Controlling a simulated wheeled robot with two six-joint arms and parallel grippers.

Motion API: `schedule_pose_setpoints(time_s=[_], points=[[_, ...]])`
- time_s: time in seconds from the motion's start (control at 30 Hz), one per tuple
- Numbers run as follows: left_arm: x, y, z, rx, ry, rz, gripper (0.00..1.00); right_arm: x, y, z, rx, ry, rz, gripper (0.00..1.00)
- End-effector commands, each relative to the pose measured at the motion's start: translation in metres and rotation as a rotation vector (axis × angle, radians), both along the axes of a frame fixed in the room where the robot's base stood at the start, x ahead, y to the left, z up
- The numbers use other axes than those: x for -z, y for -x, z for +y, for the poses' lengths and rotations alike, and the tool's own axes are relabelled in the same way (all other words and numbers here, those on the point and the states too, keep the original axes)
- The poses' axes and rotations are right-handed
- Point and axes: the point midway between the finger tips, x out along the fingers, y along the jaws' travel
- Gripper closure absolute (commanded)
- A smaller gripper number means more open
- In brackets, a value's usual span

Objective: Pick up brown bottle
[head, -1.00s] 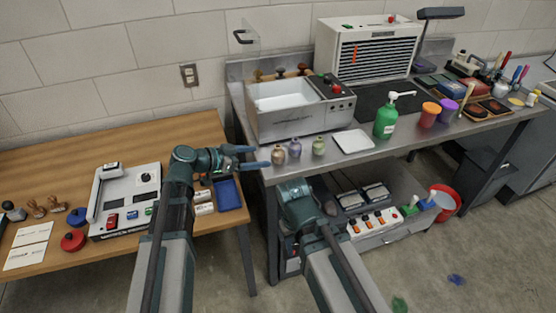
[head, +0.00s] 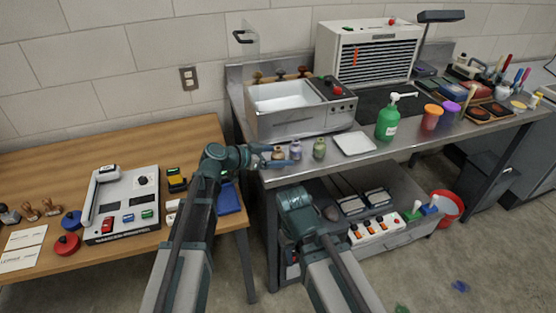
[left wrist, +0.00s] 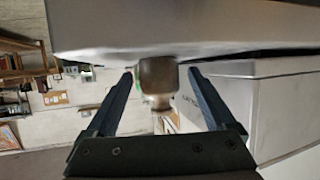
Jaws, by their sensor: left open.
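The small brown bottle (head: 278,153) stands upright at the front left corner of the metal counter, left of a purple bottle (head: 295,150) and a green bottle (head: 319,148). My left gripper (head: 272,157) is at the brown bottle and partly covers it in the head view. In the left wrist view the brown bottle (left wrist: 157,78) appears upside down between the two spread fingers of my left gripper (left wrist: 160,76), with gaps on both sides. The jaws are open. My right arm shows low in the head view, but its fingers do not show.
The metal counter (head: 285,176) has a sink unit (head: 300,122) behind the bottles. A white tray (head: 354,143) and a green pump bottle (head: 387,123) stand to the right. The wooden table (head: 130,147) on the left holds a device (head: 122,203) and a blue tray (head: 229,199).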

Motion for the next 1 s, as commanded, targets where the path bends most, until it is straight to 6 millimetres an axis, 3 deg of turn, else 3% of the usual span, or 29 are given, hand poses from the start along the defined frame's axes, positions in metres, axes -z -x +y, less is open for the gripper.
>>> schedule_pose_setpoints(time_s=[0.17,0.67,1.0], points=[[-0.0003,0.0000,-0.0002,-0.001,0.000,0.000,0.11,-0.0003,0.0000,0.0000,0.000,0.000,0.000,0.50],[-0.0004,0.0000,0.0002,-0.001,0.000,0.000,1.00,-0.0003,0.0000,0.0000,0.000,0.000,0.000,0.50],[-0.0024,0.0000,-0.0003,-0.001,0.000,0.000,1.00,-0.0023,0.0000,0.0000,0.000,0.000,0.000,0.50]])
